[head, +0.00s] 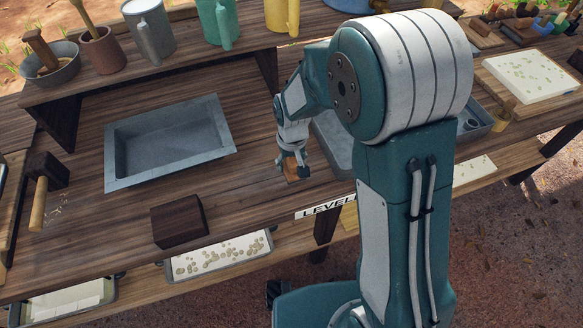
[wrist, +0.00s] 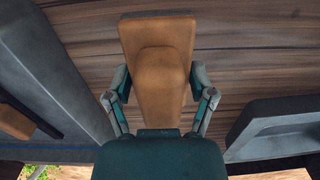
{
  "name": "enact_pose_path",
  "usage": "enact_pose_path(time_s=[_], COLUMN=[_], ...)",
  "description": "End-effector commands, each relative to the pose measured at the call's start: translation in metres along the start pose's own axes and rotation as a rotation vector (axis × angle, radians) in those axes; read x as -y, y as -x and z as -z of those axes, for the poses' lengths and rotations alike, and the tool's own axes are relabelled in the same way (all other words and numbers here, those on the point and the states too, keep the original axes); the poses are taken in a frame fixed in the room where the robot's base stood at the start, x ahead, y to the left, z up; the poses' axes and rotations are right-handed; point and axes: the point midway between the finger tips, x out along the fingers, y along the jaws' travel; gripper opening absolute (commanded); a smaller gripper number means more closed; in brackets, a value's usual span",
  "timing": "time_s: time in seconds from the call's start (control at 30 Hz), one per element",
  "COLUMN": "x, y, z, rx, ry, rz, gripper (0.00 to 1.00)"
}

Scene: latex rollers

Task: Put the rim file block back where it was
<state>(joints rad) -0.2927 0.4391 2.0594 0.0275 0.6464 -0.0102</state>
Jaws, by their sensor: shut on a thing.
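My gripper (head: 291,158) points down over the bench, just right of the empty grey tray. It is shut on an orange-brown block, which I take as the rim file block (wrist: 157,32). In the wrist view the block has a flat plate with a raised rounded grip, and the two fingers of my gripper (wrist: 160,85) press on its sides. In the head view only a small orange-brown part of the block (head: 291,174) shows below the fingers. I cannot tell whether it touches the bench top. Its underside is hidden.
An empty grey tray (head: 112,170) lies left of my gripper, and another grey tray (head: 333,150) is close on its right, partly behind my arm. A dark wooden block (head: 178,220) and a "LEVEL" label (head: 325,209) are at the front edge. Jugs stand on the raised shelf (head: 185,62).

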Motion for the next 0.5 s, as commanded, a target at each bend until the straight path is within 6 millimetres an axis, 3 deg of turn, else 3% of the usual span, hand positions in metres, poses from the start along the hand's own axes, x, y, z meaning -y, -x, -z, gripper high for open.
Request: enact_pose_path(time_s=[0.17,0.4,0.5], x=[-0.003,-0.005,-0.005], y=[-0.01,-0.041,-0.041], z=[0.008,0.009,0.009], rx=[0.0,0.001,-0.003], ry=[0.0,-0.001,-0.001], rz=[0.0,0.001,0.002], gripper=[0.27,0.27,0.27])
